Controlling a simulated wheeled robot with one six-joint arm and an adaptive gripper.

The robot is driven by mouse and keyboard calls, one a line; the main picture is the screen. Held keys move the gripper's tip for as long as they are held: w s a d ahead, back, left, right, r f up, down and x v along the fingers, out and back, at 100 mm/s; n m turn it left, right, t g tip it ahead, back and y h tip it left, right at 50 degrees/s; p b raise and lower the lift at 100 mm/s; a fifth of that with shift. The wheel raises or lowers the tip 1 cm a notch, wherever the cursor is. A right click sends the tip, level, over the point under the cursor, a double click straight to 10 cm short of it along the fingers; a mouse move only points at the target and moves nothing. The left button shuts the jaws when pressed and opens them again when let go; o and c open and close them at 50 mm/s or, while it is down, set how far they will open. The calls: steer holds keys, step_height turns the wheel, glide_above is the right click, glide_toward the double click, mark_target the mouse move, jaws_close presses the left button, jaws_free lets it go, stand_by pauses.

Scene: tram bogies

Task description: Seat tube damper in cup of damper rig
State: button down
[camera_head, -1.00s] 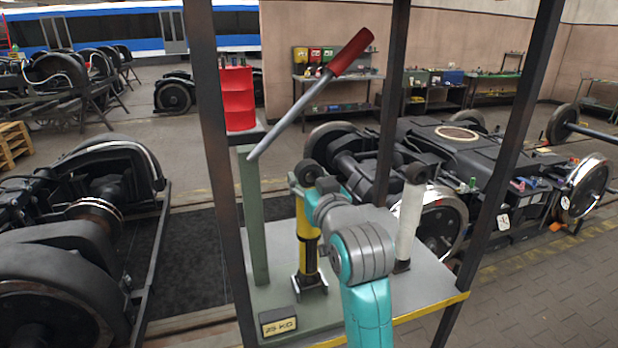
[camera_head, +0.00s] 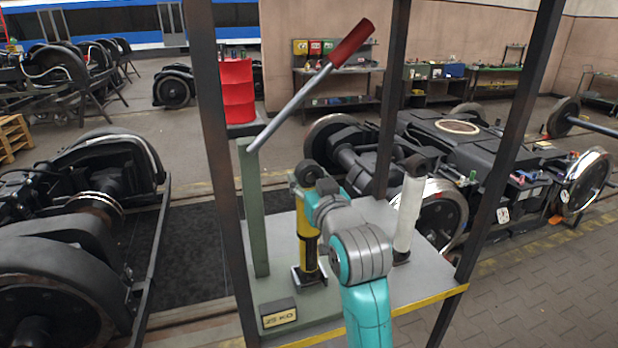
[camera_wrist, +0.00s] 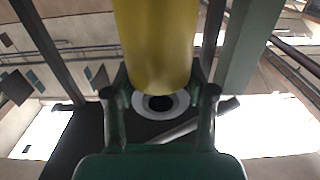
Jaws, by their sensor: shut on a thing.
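The tube damper (camera_head: 309,238), yellow with a black lower part and a round black eye on top, stands upright over the rig's plate. Its lower end is at the dark, metal-edged cup (camera_head: 309,278); whether it is fully seated I cannot tell. The damper rig (camera_head: 280,290) has a grey plate and a green post with a long red-handled lever. My gripper (camera_wrist: 160,95) is shut on the damper, with a finger on each side of the yellow tube (camera_wrist: 153,45) in the wrist view. A pale ring with a dark centre shows behind the tube. In the head view my wrist hides the fingers.
A white tube with a black top (camera_head: 409,215) stands on the plate to the right. Dark frame posts (camera_head: 222,180) rise around the rig. The lever (camera_head: 310,90) slants above my gripper. A weight sign (camera_head: 279,314) sits at the front left. Bogies stand on both sides.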

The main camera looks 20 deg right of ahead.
steer(key=shift+f, duration=0.2)
steer(key=shift+c, duration=2.4)
jaws_free()
steer(key=shift+o, duration=0.9)
steer(key=shift+f, duration=0.15)
steer(key=s, duration=0.7)
steer(key=shift+s, duration=0.25)
